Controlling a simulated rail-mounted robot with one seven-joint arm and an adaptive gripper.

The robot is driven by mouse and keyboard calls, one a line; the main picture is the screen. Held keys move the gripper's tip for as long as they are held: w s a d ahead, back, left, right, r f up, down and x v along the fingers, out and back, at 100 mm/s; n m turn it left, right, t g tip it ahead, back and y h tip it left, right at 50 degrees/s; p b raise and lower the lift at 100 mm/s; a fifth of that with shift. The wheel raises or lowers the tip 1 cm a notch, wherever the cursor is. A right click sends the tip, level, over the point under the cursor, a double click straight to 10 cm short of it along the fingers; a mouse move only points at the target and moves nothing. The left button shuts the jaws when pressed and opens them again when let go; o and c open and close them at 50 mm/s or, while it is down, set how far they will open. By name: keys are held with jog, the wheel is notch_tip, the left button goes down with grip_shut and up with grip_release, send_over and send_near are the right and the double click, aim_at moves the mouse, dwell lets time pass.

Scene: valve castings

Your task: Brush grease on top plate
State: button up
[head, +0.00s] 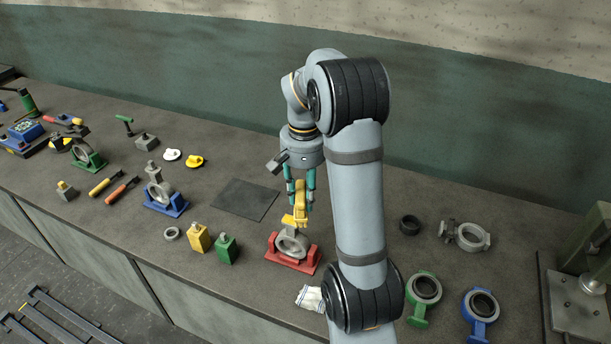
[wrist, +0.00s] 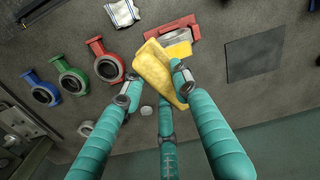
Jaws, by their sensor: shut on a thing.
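My gripper (head: 300,206), with teal fingers, is shut on a yellow tool (head: 300,192), which looks like a brush; it also shows in the wrist view (wrist: 153,68). The tool hangs down over a grey valve casting (head: 291,243) that stands in a red stand (head: 293,259). The red stand also shows in the wrist view (wrist: 172,29). A yellow piece (wrist: 179,50) shows at the tool's lower end, over the casting's top. The casting's top plate is mostly hidden by yellow, and I cannot tell whether the tool touches it.
Yellow (head: 199,238) and green (head: 227,249) containers stand left of the red stand. A dark mat (head: 246,199) lies behind them, bare. A white cloth (head: 311,298) lies in front. Green (head: 423,289) and blue (head: 481,305) ringed castings lie at right. My arm hides some bench.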

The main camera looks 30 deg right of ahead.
jog(key=shift+r+p, duration=1.55)
jog(key=shift+r, duration=0.6)
